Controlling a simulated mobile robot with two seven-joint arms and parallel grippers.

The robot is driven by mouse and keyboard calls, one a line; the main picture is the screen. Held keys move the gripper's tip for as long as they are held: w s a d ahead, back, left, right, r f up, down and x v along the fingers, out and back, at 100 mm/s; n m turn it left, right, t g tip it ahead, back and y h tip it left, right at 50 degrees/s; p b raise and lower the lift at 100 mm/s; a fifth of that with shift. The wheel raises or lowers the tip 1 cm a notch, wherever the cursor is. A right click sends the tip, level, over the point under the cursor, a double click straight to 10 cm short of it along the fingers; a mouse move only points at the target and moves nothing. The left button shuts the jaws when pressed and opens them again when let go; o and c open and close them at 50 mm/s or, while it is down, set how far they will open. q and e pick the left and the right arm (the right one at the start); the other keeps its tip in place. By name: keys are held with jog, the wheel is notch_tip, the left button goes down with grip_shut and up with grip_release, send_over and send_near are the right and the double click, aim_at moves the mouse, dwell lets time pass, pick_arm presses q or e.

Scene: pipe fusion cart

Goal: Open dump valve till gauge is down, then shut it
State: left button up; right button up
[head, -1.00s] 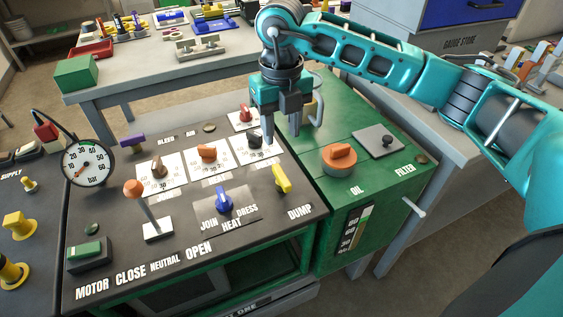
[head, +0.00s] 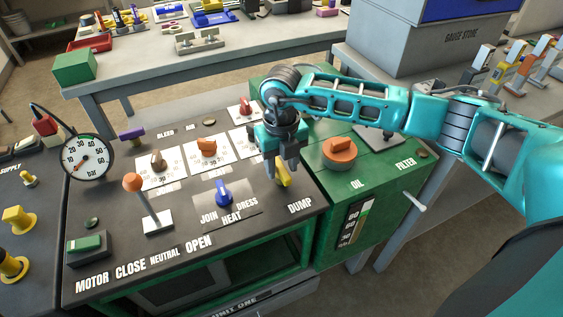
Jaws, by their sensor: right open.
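The yellow dump valve handle (head: 285,181) stands on the dark panel above the word DUMP, its upper part hidden by my right gripper. My right gripper (head: 281,172) points down over the handle with its fingers open, one on each side of it. I cannot tell whether they touch it. The round white gauge (head: 88,160) stands at the left of the panel. Its reddish needle points to the lower left; the exact reading is too small to tell. My left gripper is not in view.
An orange-topped lever (head: 134,184), a blue JOIN/DRESS knob (head: 224,192) and dials with orange (head: 207,147) and red knobs share the panel. The green oil tank with an orange cap (head: 340,150) stands right. A workbench lies behind.

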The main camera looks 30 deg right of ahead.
aim_at(281, 168)
jog(key=shift+c, duration=0.3)
grip_shut()
jog(key=shift+n, duration=0.5)
jog(key=shift+o, duration=0.3)
grip_release()
jog(key=shift+r, duration=0.1)
notch_tip(281, 168, up, 13)
